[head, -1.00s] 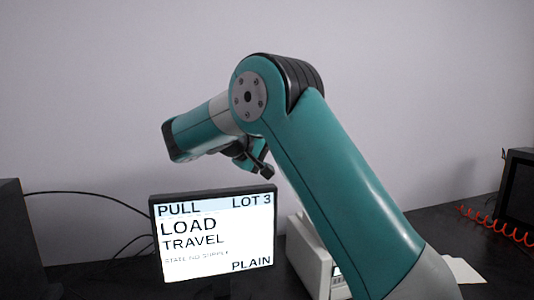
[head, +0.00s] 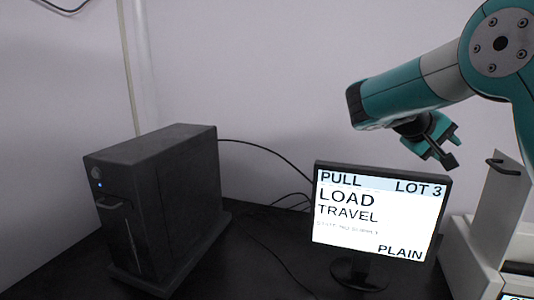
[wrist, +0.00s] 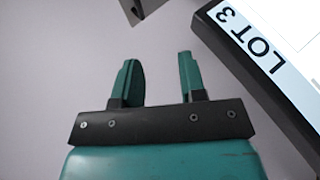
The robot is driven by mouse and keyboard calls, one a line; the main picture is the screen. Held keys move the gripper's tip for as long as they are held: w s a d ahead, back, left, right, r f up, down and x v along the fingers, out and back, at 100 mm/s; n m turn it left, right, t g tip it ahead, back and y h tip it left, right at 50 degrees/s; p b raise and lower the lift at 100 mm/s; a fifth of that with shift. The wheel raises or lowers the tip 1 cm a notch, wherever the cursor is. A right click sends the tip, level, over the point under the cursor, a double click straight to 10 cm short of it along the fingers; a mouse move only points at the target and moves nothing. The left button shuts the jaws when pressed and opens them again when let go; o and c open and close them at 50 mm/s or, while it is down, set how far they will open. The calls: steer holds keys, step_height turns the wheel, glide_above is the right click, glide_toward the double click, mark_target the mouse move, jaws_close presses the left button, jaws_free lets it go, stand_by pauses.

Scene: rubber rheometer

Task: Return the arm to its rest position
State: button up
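My teal arm (head: 415,92) comes in from the upper right in the head view, bent at a round joint. My gripper (head: 447,150) hangs at its end, above the right edge of the monitor and clear of it. In the wrist view, my gripper (wrist: 160,80) has its two teal fingers apart with nothing between them. The lit monitor (head: 376,213) reads PULL, LOT 3, LOAD TRAVEL, PLAIN. A corner of the monitor (wrist: 255,60) shows at the upper right of the wrist view.
A black computer tower (head: 165,205) stands at the left on the dark table (head: 265,270). A white machine (head: 480,245) with a dark handle stands right of the monitor. Cables run along the wall behind. Free tabletop lies between tower and monitor.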

steer(key=s+a+f+n+t+y, duration=0.1)
steer(key=s+a+f+n+y, duration=0.2)
steer(key=a, duration=0.4)
steer(key=s+a+f+n+t+y, duration=0.1)
steer(key=s+a+f+t+y, duration=0.2)
steer(key=a+y, duration=0.35)
steer(key=s+a+f+n+g+y, duration=0.1)
steer(key=s+a+n+g+y, duration=0.1)
steer(key=s+a, duration=0.6)
steer(key=s+a+f+n+g+y, duration=0.1)
steer(key=s+a, duration=0.6)
steer(key=s, duration=0.9)
steer(key=n+g+y, duration=0.1)
steer(key=g+y, duration=0.1)
steer(key=y, duration=0.1)
steer(key=shift+a+f+g, duration=0.2)
steer(key=shift+a+g, duration=0.1)
steer(key=shift+a, duration=0.05)
steer(key=shift+d+y, duration=0.15)
steer(key=shift+y, duration=0.1)
